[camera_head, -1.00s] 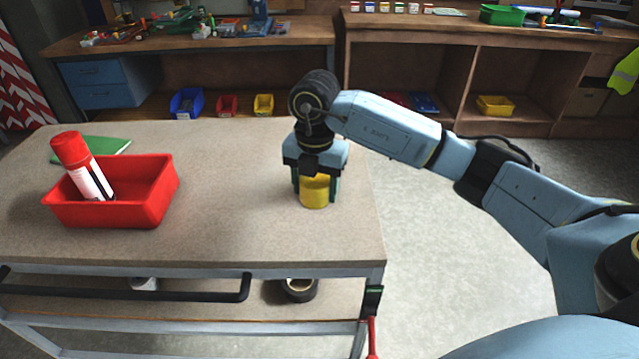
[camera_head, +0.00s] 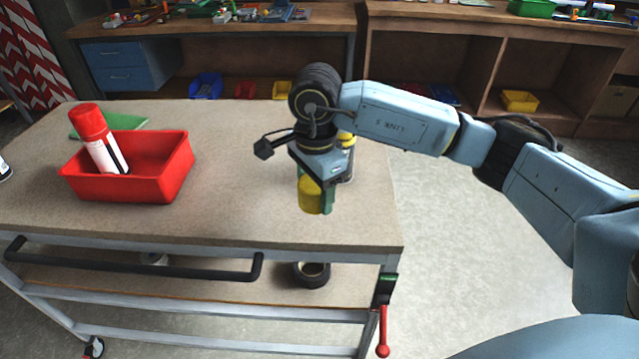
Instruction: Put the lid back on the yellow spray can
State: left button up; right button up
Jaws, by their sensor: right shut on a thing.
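My right gripper (camera_head: 318,192) is shut on a yellow lid (camera_head: 310,198) over the right part of the table, near its front edge. One green finger shows beside the lid; the other is mostly hidden. I cannot tell how far the lid is above the tabletop. The yellow spray can (camera_head: 348,168) seems to stand just behind and to the right of the gripper. Only a strip of its body and some yellow near its top show; the gripper hides the rest. My left gripper is out of view.
A red bin (camera_head: 127,188) on the table's left holds a leaning red-capped spray can (camera_head: 98,140). A green flat item (camera_head: 118,124) lies behind it. The tabletop (camera_head: 235,190) between bin and gripper is clear. A tape roll (camera_head: 312,273) lies on the lower shelf.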

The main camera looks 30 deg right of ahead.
aim_at(310, 196)
jog(key=n, duration=0.5)
jog(key=s+a+n, duration=0.1)
jog(key=n, duration=0.1)
jog(key=shift+a+f+n+b, duration=0.1)
jog(key=shift+f+n+b, duration=0.25)
jog(key=shift+n, duration=0.05)
jog(key=n, duration=0.4)
jog(key=shift+s+a+f, duration=0.15)
jog(key=shift+s+a, duration=0.1)
jog(key=shift+s, duration=0.05)
jog(key=n, duration=0.5)
jog(key=shift+s+a+f+b, duration=0.2)
jog(key=shift+s+a+b, duration=0.1)
jog(key=shift+s+b, duration=0.05)
